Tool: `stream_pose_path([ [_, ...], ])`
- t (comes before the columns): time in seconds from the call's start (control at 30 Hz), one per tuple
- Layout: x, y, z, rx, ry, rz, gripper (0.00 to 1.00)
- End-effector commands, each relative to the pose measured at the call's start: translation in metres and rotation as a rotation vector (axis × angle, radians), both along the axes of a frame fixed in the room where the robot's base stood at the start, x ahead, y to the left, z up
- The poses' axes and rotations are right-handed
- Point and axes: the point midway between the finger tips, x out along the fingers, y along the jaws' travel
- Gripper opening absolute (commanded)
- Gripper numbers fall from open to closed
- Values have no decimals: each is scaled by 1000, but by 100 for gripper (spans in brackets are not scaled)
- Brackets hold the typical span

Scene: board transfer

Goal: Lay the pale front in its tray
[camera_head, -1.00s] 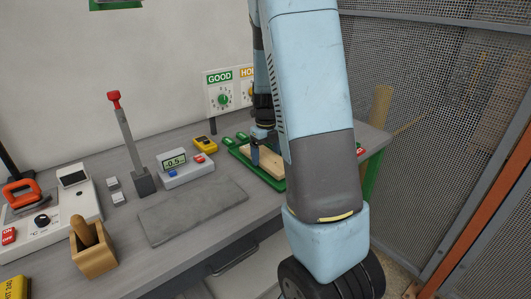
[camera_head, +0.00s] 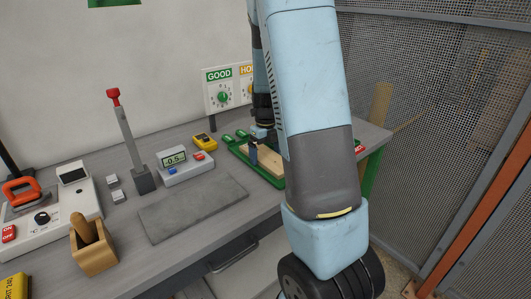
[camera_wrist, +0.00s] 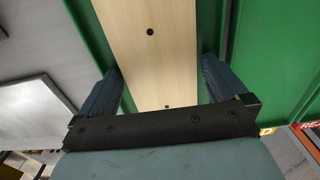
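The pale front (camera_head: 268,163) is a light wood board with dark holes. It lies within the green tray (camera_head: 240,153) at the far right of the bench, partly hidden by my arm in the head view. In the wrist view the pale front (camera_wrist: 152,45) runs lengthwise between green tray walls (camera_wrist: 270,50). My gripper (camera_wrist: 162,75) has one dark blue finger on each side of the board. Narrow green gaps show between fingers and board edges, so it looks open around it. My gripper also shows small in the head view (camera_head: 254,152). Whether the board is fully flat cannot be told.
Left of the tray are a yellow meter (camera_head: 205,141), a display box (camera_head: 186,167) and a grey mat (camera_head: 193,207). A GOOD sign panel (camera_head: 219,91) stands behind. A mesh fence (camera_head: 450,120) is at right. The mat is bare.

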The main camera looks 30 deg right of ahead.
Motion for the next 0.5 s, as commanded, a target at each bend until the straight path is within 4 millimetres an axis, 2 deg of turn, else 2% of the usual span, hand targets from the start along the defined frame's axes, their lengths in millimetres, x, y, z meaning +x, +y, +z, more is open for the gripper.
stream_pose_path([
  [0.27, 0, 1, 2, 0, -1, 1, 100],
  [0.37, 1, 2, 10, 1, -3, 2, 100],
  [0.5, 1, 1, 31, 0, -3, 2, 100],
])
